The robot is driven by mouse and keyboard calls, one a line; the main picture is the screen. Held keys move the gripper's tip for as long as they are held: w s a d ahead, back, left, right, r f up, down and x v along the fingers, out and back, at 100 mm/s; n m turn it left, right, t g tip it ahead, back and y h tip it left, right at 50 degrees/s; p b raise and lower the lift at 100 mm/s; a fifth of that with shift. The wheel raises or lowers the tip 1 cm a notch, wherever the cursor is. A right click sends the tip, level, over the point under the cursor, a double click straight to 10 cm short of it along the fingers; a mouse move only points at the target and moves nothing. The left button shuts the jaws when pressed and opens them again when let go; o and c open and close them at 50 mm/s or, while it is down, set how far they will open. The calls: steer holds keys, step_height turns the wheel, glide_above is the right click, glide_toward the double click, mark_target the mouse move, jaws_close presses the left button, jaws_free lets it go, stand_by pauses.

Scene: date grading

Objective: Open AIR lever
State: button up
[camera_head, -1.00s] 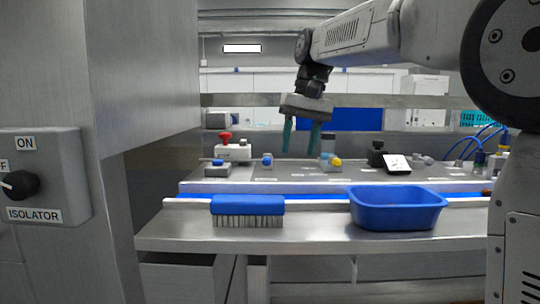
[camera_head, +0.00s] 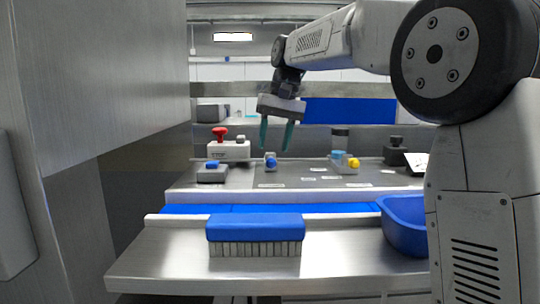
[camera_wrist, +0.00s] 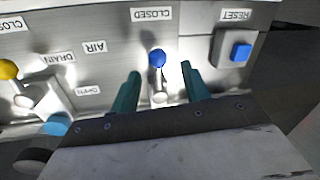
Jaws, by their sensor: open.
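The AIR lever has a round blue knob (camera_wrist: 157,58) on a short metal stem; its small mount (camera_head: 270,163) shows on the panel in the head view. In the wrist view the knob is on the side of a CLOSED label (camera_wrist: 151,14), with an AIR label (camera_wrist: 95,47) to the left. My gripper (camera_head: 275,148) is open and points down over the lever. In the wrist view its two teal fingertips (camera_wrist: 158,72) appear on either side of the lever, without visible contact. Their exact height above it cannot be told.
A yellow-knobbed DRAIN lever (camera_wrist: 8,70) is to the left in the wrist view, a blue RESET button (camera_wrist: 240,52) to the right. A red-topped box (camera_head: 229,150) stands behind. A blue brush (camera_head: 255,228) and blue tub (camera_head: 403,222) lie in front.

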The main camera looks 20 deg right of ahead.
mark_target(272, 155)
steer(key=shift+a+f, duration=0.15)
steer(key=shift+f, duration=0.9)
steer(key=shift+a+f, duration=0.1)
steer(key=shift+f, duration=0.95)
jaws_close()
